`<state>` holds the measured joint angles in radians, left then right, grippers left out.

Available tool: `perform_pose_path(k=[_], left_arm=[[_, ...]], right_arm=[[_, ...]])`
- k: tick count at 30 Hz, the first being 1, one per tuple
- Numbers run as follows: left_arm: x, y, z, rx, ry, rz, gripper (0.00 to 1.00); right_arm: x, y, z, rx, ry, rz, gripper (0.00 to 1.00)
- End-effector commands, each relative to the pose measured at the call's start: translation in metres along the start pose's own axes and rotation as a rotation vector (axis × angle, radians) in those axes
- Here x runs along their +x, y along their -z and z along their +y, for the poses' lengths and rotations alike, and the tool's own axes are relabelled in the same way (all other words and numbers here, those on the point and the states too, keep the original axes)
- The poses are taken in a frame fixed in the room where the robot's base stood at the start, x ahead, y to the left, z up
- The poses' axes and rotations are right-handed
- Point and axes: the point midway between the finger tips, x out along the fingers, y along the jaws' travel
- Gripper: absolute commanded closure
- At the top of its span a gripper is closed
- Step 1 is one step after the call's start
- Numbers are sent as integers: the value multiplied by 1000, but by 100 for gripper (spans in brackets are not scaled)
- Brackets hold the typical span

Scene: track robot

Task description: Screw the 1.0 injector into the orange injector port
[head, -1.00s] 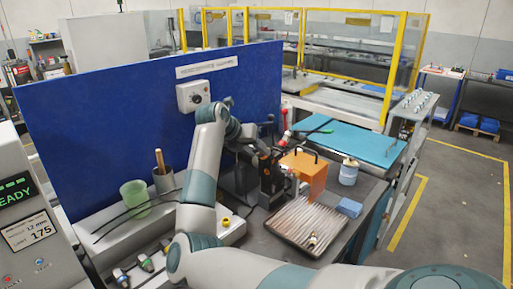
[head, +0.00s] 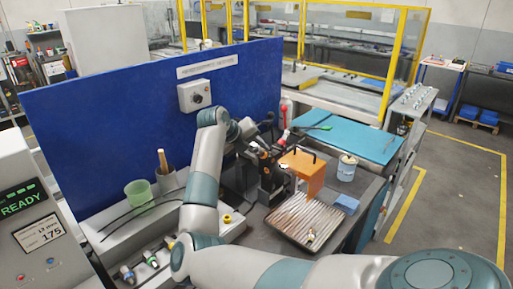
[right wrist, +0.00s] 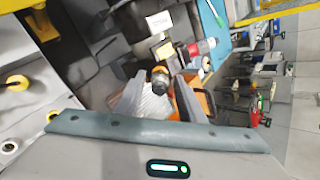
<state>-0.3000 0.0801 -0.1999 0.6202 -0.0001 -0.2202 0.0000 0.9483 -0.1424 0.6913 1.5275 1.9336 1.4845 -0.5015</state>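The orange block (head: 314,178) stands on the dark bench beyond the ribbed tray. I take it to hold the orange injector port, but the port opening is hard to make out. My right gripper (head: 284,167) is just left of the block, close to it. In the right wrist view, a small round part with a gold-orange ring (right wrist: 160,77) shows near the dark gripper parts. Whether the fingers hold it is unclear. The orange block shows partly behind them (right wrist: 202,103). A small injector-like part (head: 311,236) lies on the tray. No label is readable. My left gripper is out of view.
The ribbed tray (head: 290,222) is in front of the block. A blue block (head: 346,204) and a white-blue can (head: 347,168) stand to its right. Several injector-like parts (head: 150,259) lie lower left. A green cup (head: 139,194) and blue panel (head: 110,130) are at left.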

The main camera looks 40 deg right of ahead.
Motion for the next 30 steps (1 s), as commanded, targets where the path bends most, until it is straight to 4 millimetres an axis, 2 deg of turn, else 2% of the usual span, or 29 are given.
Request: perform_pose_path(k=[16, 30], left_arm=[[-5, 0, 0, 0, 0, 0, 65], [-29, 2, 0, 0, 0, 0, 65]], right_arm=[[0, 0, 0, -43, 0, 0, 64], [-2, 0, -1, -253, 0, 1, 64]])
